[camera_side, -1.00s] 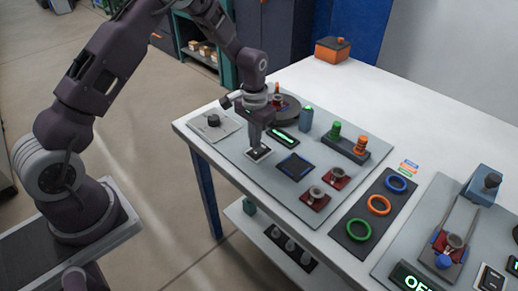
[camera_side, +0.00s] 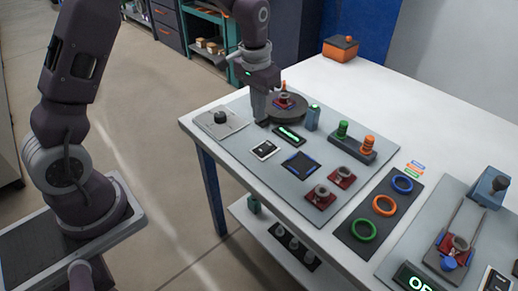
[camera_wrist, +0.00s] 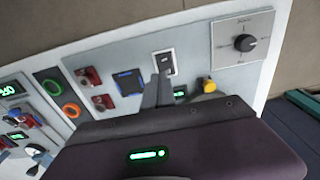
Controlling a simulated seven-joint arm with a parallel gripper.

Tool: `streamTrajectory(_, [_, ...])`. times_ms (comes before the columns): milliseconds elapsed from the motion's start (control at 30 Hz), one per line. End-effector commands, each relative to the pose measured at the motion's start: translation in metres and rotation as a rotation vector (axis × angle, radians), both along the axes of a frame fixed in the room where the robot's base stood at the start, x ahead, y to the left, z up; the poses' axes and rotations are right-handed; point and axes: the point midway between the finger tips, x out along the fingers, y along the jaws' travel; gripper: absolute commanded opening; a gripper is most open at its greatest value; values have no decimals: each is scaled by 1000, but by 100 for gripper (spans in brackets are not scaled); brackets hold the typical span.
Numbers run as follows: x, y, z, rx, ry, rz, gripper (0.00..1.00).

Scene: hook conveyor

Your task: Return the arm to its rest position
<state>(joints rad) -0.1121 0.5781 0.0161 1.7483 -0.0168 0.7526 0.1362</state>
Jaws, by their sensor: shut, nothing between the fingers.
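My gripper (camera_side: 260,118) is shut and empty in the side view. It points down over the grey board, between the dial plate and the small green-lit display. In the wrist view my shut gripper (camera_wrist: 161,75) shows as dark fingers below a small white-and-dark switch plate (camera_wrist: 165,62). That switch plate (camera_side: 264,150) lies bare on the board in the side view, with my fingertips apart from it, behind it. Whether the fingertips touch the board cannot be told.
Near my gripper are a dial plate (camera_side: 220,120), a dark round turntable (camera_side: 300,108) with a red piece, and a blue-edged pad (camera_side: 300,165). Green and orange pegs (camera_side: 355,141) stand to the right. Coloured rings (camera_side: 385,206) lie on a dark mat.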

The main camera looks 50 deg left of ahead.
Motion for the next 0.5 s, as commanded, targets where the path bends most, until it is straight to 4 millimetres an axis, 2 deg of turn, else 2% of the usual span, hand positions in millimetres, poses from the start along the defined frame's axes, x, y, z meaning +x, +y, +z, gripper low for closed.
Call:
streamTrajectory(33, [-16,-7,36,3,-46,-2,0])
streamTrajectory(100, [-48,-17,81,5,-105,-2,0])
streamTrajectory(167, [-81,-25,113,6,-155,-2,0])
streamTrajectory(233, [-123,-34,142,6,-218,-4,0])
streamTrajectory(300, [-167,-41,159,4,-279,-3,0])
streamTrajectory(400, [-220,-47,165,1,-351,-4,0])
streamTrajectory(500, [-254,-50,161,-2,-399,-3,0])
